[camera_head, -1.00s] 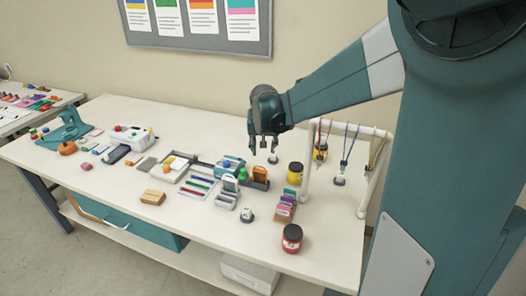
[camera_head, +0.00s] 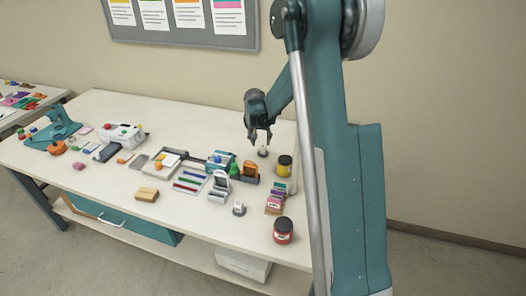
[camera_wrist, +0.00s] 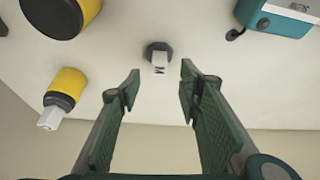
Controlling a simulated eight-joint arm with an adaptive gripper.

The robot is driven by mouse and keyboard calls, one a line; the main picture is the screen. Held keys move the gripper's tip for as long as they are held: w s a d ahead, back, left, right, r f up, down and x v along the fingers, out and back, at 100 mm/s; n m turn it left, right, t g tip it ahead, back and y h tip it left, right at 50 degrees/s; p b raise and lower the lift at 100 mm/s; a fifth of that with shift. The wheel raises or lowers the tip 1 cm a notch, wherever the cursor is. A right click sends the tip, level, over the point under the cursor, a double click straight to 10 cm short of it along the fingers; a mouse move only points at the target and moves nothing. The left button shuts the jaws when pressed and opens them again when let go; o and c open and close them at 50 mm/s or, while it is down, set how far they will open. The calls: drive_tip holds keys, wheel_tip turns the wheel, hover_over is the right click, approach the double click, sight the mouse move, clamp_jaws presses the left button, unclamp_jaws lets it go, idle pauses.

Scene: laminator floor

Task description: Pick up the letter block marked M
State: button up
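A small white block on a dark round base (camera_wrist: 159,62) is ahead of my fingertips in the wrist view. It has a dark mark that I cannot read. A similar small pale piece (camera_head: 263,152) stands at the back of the table in the head view, just below my gripper (camera_head: 260,137). In the wrist view my gripper (camera_wrist: 160,76) is open and empty, its green-padded fingers wide apart on either side of the line to the block. Another small white piece with a dark mark (camera_head: 239,208) stands near the table's front. No letter M is legible.
A yellow jar (camera_head: 284,166) stands right of the pale piece, and a red jar (camera_head: 283,230) near the front. A teal-and-white device (camera_head: 220,160) and an orange item (camera_head: 251,169) lie left. Clear tabletop (camera_head: 200,232) shows at the front.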

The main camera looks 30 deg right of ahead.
sight(263, 146)
drive_tip(key=shift+w+d+f, duration=0.4)
drive_tip(key=shift+f, duration=0.15)
drive_tip(key=shift+f, duration=0.1)
drive_tip(key=shift+x, duration=1.2)
drive_tip(key=shift+f, duration=0.1)
drive_tip(key=shift+x, duration=2.5)
drive_tip(key=shift+c, duration=0.6)
clamp_jaws()
